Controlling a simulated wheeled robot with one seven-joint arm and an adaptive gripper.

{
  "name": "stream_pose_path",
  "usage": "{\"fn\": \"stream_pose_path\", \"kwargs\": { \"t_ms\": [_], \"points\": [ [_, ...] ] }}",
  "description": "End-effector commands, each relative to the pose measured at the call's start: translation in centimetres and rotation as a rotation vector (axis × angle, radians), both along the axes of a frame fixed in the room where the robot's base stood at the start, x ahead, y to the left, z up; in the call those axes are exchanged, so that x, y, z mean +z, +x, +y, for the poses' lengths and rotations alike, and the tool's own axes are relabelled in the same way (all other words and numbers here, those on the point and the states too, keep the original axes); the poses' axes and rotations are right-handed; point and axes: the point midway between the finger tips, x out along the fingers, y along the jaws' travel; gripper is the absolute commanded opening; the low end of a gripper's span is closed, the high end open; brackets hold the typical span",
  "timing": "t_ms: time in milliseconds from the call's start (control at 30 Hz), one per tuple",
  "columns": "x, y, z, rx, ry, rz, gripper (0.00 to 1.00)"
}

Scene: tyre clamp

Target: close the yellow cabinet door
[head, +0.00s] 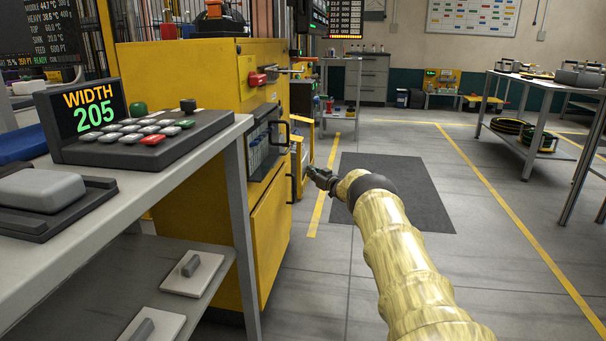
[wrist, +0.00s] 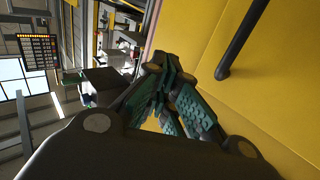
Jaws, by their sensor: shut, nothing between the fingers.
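The yellow cabinet (head: 195,75) stands left of the middle in the head view. Its front has a dark-framed window with a black bar handle (head: 283,134) and a plain yellow panel (head: 270,235) below. A narrow yellow panel (head: 297,170) shows just beyond this front; I cannot tell how far any door stands open. My gripper (head: 315,174) is right of that narrow panel, fingers towards the cabinet. In the wrist view my gripper (wrist: 172,108) has its fingers together and empty, beside a broad yellow surface (wrist: 285,85) with a black bar handle (wrist: 243,40). Contact cannot be told.
A grey bench (head: 245,190) with a keypad console (head: 130,135) reading WIDTH 205 stands at the near left. A dark floor mat (head: 400,190) lies right of the cabinet. The floor is clear up to the grey shelf table (head: 530,140) at right.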

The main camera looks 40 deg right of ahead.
Motion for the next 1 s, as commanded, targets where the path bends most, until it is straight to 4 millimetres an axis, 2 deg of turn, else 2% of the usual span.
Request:
{"fn": "stream_pose_path", "kwargs": {
  "t_ms": [33, 300, 500, 700, 1000],
  "points": [
    [0.5, -0.9, -0.7, -0.001, 0.001, 0.000, 0.00],
    [0.4, -4.5, -3.7, 0.001, 0.000, 0.000, 0.00],
    [0.2, -6.5, -5.3, 0.001, 0.000, -0.001, 0.00],
    [0.2, -7.3, -5.9, 0.002, -0.001, -0.001, 0.00],
    [0.6, -7.3, -5.8, 0.002, -0.005, -0.002, 0.00]
  ]
}}
